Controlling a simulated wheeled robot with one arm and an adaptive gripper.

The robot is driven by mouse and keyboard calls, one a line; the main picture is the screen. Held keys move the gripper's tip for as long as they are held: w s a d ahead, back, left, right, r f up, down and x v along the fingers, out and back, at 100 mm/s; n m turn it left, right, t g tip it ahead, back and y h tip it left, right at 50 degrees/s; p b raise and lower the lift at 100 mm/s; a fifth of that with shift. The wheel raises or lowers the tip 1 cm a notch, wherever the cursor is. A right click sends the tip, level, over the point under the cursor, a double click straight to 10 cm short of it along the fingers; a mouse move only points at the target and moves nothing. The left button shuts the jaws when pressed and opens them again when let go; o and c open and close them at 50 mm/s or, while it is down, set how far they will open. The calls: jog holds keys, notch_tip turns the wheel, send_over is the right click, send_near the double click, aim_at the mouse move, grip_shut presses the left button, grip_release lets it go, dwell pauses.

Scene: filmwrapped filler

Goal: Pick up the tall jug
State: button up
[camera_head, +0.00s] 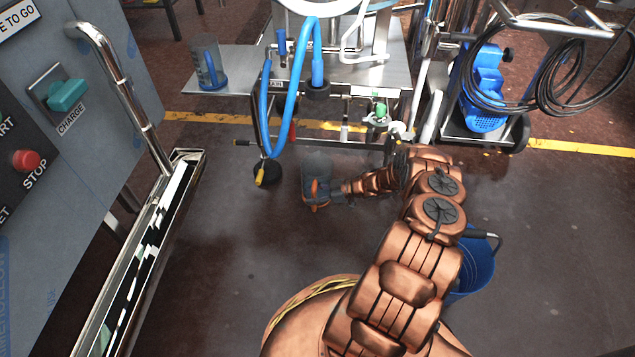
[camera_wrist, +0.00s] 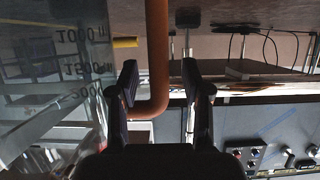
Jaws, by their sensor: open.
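A clear jug (camera_head: 318,163) with an orange handle is at the end of my arm in the head view. In the wrist view the clear jug (camera_wrist: 55,88) fills the left side, with volume marks reading upside down. Its orange handle (camera_wrist: 157,45) runs between my two fingers. My gripper (camera_wrist: 158,78) is open, with a finger on each side of the handle and gaps visible. In the head view my gripper (camera_head: 328,195) is small and dark beside the jug. What supports the jug is unclear. A second jug (camera_head: 208,63), with blue parts, stands on a steel side shelf.
The steel machine (camera_head: 345,75) with blue hoses (camera_head: 297,90) stands just behind the jug. A control cabinet (camera_head: 60,150) with a metal rail is at left. A blue bucket (camera_head: 478,268) is beside my arm. A cart (camera_head: 485,125) with coiled cables is at right.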

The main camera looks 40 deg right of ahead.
jog(key=shift+c, duration=0.3)
grip_shut()
dwell(0.4)
